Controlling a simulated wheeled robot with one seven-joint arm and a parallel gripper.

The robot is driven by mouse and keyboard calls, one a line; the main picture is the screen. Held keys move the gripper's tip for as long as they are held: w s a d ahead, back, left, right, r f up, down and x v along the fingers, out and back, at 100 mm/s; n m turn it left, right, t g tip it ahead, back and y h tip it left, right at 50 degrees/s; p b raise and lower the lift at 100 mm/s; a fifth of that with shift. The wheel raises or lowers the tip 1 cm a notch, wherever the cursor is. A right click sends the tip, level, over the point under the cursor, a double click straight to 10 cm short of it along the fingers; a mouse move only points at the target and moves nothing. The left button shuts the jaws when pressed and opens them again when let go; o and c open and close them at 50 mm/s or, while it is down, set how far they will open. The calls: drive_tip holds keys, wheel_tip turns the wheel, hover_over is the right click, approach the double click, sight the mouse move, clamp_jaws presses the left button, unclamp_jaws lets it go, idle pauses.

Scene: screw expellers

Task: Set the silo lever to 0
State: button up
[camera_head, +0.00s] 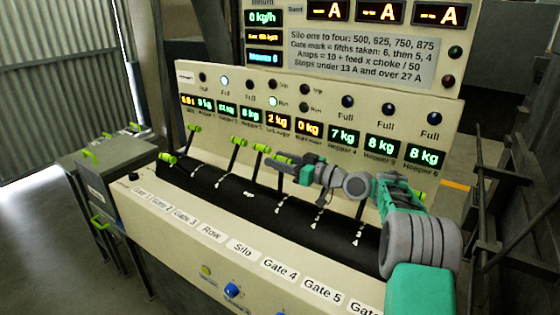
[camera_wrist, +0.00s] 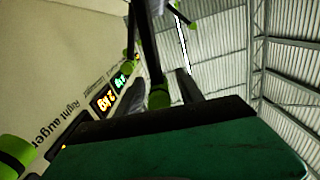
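The silo label (camera_head: 243,248) is on the front edge of the pale control console, between the row and gate 4 labels. Several dark levers with bright green grips rise from the black slotted top. My gripper (camera_head: 282,166) reaches in from the right among the middle levers. In the wrist view, a green grip (camera_wrist: 159,97) shows between the two grey fingers of my gripper (camera_wrist: 160,90), with visible space beside it. The fingers look apart, not closed on it. My gripper partly hides the middle levers in the head view, so I cannot tell surely which is the silo lever.
Other green-gripped levers stand close by on the left, one with its grip (camera_head: 194,128) raised. The display panel (camera_head: 320,120) rises close behind the levers. A grey cabinet (camera_head: 95,165) stands at the left, and a dark railing (camera_head: 490,240) at the right.

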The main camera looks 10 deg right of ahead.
drive_tip(key=b+v, duration=0.1)
drive_tip(key=v, duration=0.7)
drive_tip(key=shift+c, duration=0.5)
